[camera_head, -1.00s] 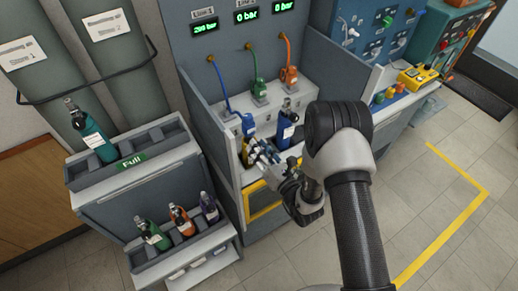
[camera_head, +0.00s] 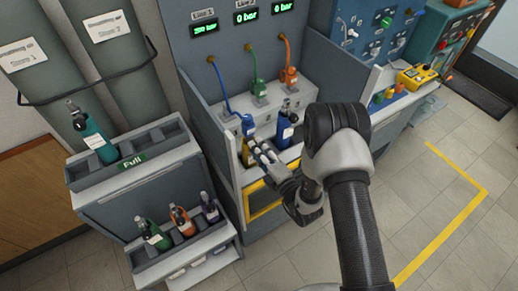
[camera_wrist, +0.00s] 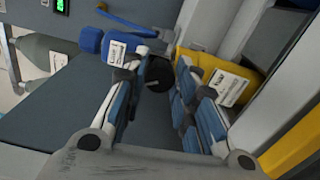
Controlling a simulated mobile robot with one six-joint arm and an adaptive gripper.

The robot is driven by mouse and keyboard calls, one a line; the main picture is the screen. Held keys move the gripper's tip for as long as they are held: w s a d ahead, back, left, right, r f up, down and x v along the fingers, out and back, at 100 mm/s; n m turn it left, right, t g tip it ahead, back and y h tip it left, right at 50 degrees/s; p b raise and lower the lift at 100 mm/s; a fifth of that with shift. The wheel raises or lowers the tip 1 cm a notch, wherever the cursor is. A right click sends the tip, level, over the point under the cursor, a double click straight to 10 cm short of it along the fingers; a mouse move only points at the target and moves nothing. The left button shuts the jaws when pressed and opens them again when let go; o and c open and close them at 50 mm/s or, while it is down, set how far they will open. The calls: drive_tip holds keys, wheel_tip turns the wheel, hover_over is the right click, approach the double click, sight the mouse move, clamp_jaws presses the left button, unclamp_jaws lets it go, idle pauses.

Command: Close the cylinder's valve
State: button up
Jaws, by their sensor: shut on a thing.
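The yellow cylinder (camera_head: 247,158) stands in the bench bay under the first hose, with a blue regulator (camera_head: 247,125) at its top. In the wrist view the cylinder (camera_wrist: 240,68) lies to the upper right with a white label, and the blue regulator (camera_wrist: 118,45) is at upper left. The dark round valve knob (camera_wrist: 158,73) shows between the fingertips. My gripper (camera_wrist: 155,85) is shut on this knob, with one finger on each side. In the head view my gripper (camera_head: 262,155) is at the cylinder's upper front and partly hides it.
A blue cylinder (camera_head: 284,132) stands just right of my gripper. The first display (camera_head: 204,27) appears to read 200 bar; the other two read 0 bar. A rack (camera_head: 128,170) holding several cylinders is at left. The floor at right is clear.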

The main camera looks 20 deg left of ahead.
drive_tip(key=m, duration=0.5)
drive_tip(key=shift+m, duration=0.4)
idle(0.4)
drive_tip(key=o, duration=1.1)
drive_tip(key=shift+d, duration=0.1)
drive_tip(key=v, duration=1.2)
